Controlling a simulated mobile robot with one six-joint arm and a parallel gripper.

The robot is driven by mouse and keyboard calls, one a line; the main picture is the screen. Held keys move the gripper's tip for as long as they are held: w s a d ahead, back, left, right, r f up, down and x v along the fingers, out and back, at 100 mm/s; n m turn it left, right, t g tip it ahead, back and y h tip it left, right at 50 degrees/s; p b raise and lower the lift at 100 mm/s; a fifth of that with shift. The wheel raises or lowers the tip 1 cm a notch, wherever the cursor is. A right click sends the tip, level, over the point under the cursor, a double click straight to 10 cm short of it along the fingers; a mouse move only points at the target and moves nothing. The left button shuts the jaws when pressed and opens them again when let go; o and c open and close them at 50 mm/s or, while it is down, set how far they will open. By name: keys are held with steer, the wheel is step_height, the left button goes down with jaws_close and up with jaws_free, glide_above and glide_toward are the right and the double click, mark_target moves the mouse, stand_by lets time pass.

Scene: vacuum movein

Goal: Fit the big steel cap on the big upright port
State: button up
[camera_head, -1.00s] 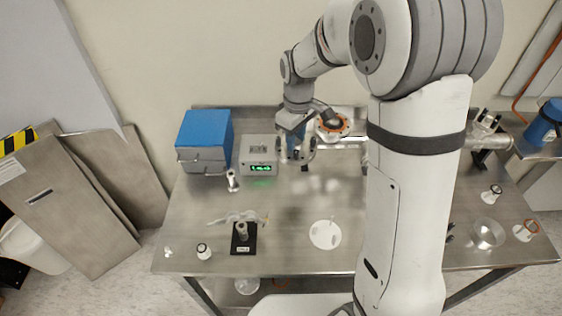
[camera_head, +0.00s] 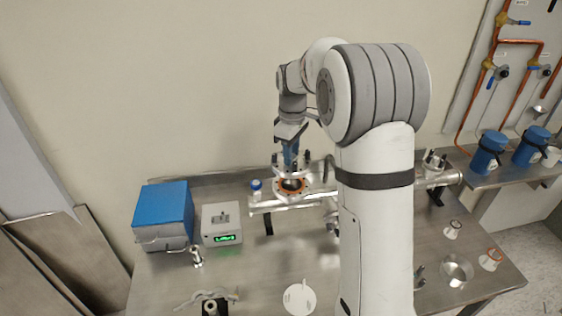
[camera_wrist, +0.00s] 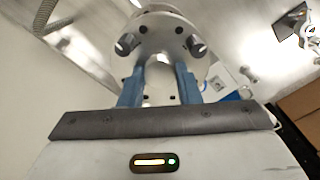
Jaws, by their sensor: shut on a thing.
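The big steel cap (camera_head: 279,171) is a round flange with dark studs standing up from its rim. My gripper (camera_head: 291,161) is shut on its middle, pointing down. In the wrist view the cap (camera_wrist: 160,36) lies across the blue fingers of the gripper (camera_wrist: 158,72). The big upright port (camera_head: 279,189) has an orange ring around a dark opening and stands on a horizontal steel pipe. In the head view the cap overlaps the port's far edge, and the opening still shows in front. I cannot tell the height gap between them. The wrist view does not clearly show the port.
A blue box (camera_head: 163,213) and a grey controller with a green display (camera_head: 221,223) stand left of the pipe. A white disc (camera_head: 299,298) lies at the front of the steel table. A glass dish (camera_head: 456,270) and small fittings lie at the right.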

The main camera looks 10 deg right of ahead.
steer(key=shift+w+d+r, duration=0.1)
steer(key=shift+d+r, duration=0.1)
steer(key=shift+r, duration=0.05)
steer(key=shift+f+b, duration=2.25)
steer(key=shift+f, duration=0.85)
steer(key=shift+f, duration=0.5)
stand_by(0.5)
steer(key=o, duration=0.9)
steer(key=shift+o, duration=0.9)
steer(key=shift+s+f, duration=0.15)
steer(key=shift+s, duration=0.05)
